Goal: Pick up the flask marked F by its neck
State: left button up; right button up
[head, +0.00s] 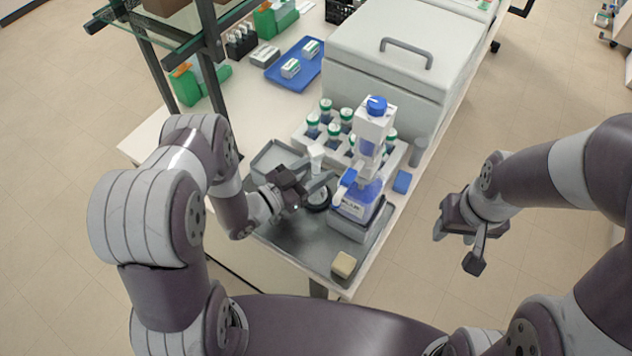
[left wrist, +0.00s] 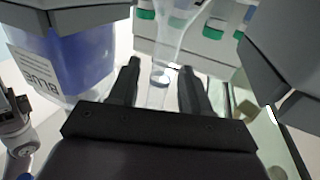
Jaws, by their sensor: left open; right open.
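A clear flask with a pale, flared shape (head: 316,158) stands on the metal tray, left of the blue bottle. In the left wrist view the clear glass (left wrist: 168,50) narrows between my finger tips; no letter F is readable. My left gripper (head: 325,190) is open, its fingers on either side of the narrow glass, and it also shows in the left wrist view (left wrist: 160,68). I cannot tell whether they touch it. My right gripper (head: 458,249) is open and empty, off the table's right side.
A blue-filled bottle (head: 353,208) stands close on the right of my left gripper. Green-capped bottles (head: 334,132) stand in a white rack behind. A beige block (head: 343,264) lies on the metal tray (head: 300,241). A large grey box (head: 385,65) fills the back.

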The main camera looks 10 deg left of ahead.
pick_arm(q)
jog(key=c, duration=0.7)
jog(key=shift+c, duration=0.2)
